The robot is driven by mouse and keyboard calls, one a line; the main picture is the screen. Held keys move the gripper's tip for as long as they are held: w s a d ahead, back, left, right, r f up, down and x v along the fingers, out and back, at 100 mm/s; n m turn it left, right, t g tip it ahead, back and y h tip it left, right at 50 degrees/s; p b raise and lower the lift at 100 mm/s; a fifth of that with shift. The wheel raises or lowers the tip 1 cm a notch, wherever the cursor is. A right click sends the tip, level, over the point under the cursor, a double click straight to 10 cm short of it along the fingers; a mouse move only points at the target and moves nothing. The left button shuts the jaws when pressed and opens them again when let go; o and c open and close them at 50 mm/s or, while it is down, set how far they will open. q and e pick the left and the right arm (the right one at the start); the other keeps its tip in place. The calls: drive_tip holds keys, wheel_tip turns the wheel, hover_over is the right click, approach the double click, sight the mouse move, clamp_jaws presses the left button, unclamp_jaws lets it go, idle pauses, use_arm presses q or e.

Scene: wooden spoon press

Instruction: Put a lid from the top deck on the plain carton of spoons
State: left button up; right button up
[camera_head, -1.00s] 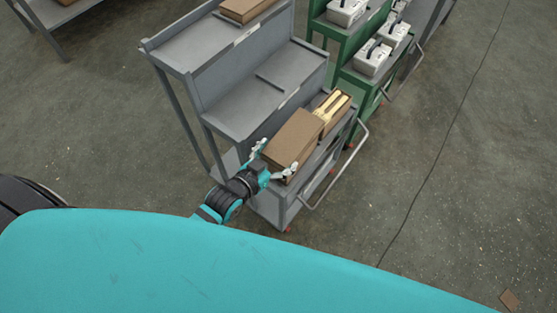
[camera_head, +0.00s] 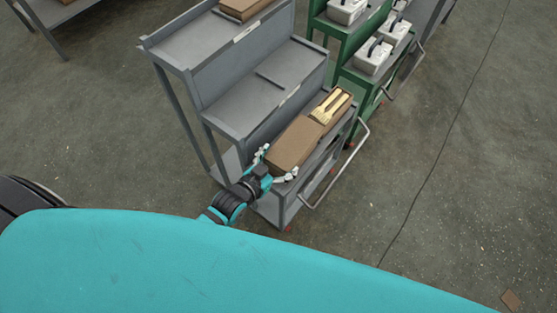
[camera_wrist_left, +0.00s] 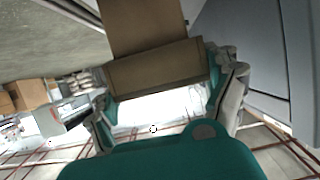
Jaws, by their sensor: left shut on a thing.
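A brown cardboard lid (camera_head: 296,141) is between the fingers of my left gripper (camera_head: 278,165), which is shut on its near end. In the left wrist view the lid's end face (camera_wrist_left: 158,71) spans between both fingers. Just beyond it, on the lower front deck of the grey cart, lies the open brown carton of pale wooden spoons (camera_head: 331,106); its far part shows the spoons. The lid's far end meets the near end of the visible spoons; I cannot tell whether it touches the carton. More brown lids (camera_head: 241,9) lie on the top deck. My right gripper is not in view.
The grey cart's middle deck (camera_head: 240,100) is bare. A metal handle (camera_head: 346,168) sticks out at the cart's right side. A green cart (camera_head: 347,72) with white boxes (camera_head: 372,56) stands behind. The floor to the right is open.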

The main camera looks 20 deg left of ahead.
use_arm(q)
drive_tip(key=o, duration=0.8)
drive_tip(key=shift+r+p, duration=0.35)
drive_tip(key=shift+r, duration=0.15)
drive_tip(key=v, duration=1.2)
drive_tip(key=shift+r+p, duration=0.2)
drive_tip(key=shift+p, duration=0.15)
drive_tip(key=shift+f, duration=0.1)
